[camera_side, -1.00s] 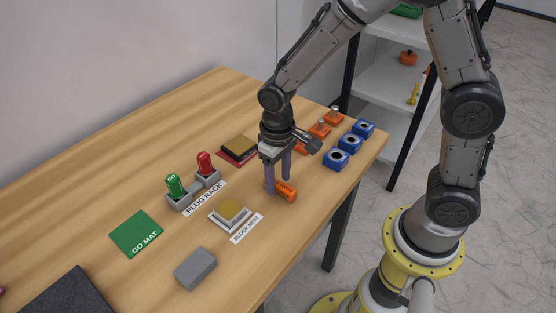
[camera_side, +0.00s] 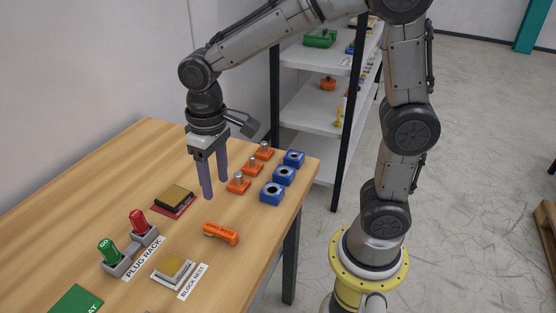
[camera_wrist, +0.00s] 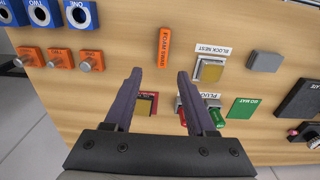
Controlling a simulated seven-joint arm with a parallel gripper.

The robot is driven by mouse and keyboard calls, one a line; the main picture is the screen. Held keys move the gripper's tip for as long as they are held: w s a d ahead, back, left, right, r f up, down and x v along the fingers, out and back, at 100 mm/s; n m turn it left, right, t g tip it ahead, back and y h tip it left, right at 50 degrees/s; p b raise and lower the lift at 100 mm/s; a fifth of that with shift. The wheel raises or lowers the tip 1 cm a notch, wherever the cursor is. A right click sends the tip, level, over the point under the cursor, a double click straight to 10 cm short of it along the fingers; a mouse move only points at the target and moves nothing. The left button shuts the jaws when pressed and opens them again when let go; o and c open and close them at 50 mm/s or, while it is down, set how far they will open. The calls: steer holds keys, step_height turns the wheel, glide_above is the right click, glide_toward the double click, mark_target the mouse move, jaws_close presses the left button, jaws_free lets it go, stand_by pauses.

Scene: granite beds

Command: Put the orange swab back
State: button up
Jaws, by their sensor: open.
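The orange swab (camera_side: 221,233) is a small orange bar with dark lettering, lying on the wooden table near its front edge. In the wrist view the swab (camera_wrist: 164,47) lies beyond the fingertips, apart from them. My gripper (camera_side: 215,189) is open and empty, above the table and behind the swab, its fingers pointing down. In the wrist view my gripper (camera_wrist: 160,72) has clear space between its two fingers.
Orange blocks with metal pegs (camera_side: 252,166) and blue blocks with holes (camera_side: 284,175) stand at the right end. The plug rack (camera_side: 131,251) holds a green and a red plug. A block nest (camera_side: 173,268) and a red-based pad (camera_side: 173,201) are nearby.

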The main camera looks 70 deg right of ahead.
steer(key=s+d+r+t, duration=0.2)
steer(key=s+d, duration=0.1)
steer(key=s, duration=0.4)
steer(key=s+d+r+t, duration=0.3)
steer(key=s+d, duration=0.1)
steer(key=s, duration=0.4)
steer(key=shift+s, duration=0.3)
steer(key=shift+r, duration=0.1)
